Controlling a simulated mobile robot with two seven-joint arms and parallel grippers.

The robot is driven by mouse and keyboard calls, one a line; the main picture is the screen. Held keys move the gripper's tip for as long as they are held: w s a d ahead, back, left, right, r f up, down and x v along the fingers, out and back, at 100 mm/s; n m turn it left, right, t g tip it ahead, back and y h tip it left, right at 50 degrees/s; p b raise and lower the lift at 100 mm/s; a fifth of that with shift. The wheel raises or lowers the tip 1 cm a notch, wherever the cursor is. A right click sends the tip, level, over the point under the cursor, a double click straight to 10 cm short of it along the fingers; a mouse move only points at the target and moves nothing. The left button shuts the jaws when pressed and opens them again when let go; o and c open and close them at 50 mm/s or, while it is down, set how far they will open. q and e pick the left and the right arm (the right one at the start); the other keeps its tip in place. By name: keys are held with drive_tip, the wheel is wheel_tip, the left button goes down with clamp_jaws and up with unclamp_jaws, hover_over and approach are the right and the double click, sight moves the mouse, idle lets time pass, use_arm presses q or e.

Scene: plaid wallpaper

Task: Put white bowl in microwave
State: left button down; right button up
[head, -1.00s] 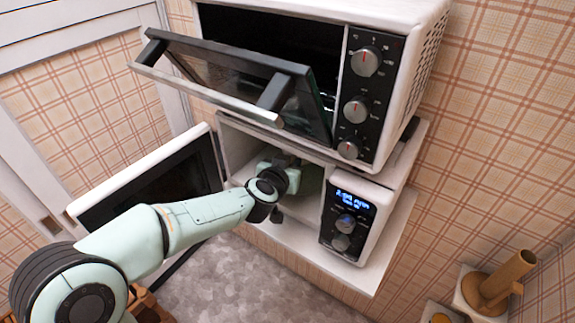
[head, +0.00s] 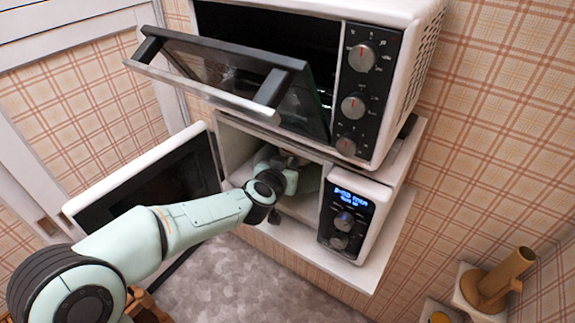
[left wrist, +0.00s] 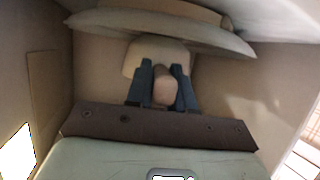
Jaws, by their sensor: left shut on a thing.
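The microwave (head: 386,215) is the lower white appliance with a lit blue display. Its door (head: 140,180) stands wide open to the left. My left gripper (left wrist: 163,88) is inside its cavity, reaching in through the front opening; in the head view the wrist and cavity walls mostly hide it. Whether the two touch I cannot tell. My right gripper is out of view.
A toaster oven (head: 415,75) sits directly above, its glass door (head: 235,80) tilted partly open over my arm. The microwave rests on a white shelf (head: 375,262). A brown pipe-like object (head: 500,278) stands at lower right. The cavity walls are close around my gripper.

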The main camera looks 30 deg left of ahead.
use_arm(q)
drive_tip(key=c, duration=0.9)
unclamp_jaws()
drive_tip(key=p+v, duration=0.3)
drive_tip(key=v, duration=1)
drive_tip(key=shift+s+r, duration=0.15)
drive_tip(key=shift+r, duration=0.05)
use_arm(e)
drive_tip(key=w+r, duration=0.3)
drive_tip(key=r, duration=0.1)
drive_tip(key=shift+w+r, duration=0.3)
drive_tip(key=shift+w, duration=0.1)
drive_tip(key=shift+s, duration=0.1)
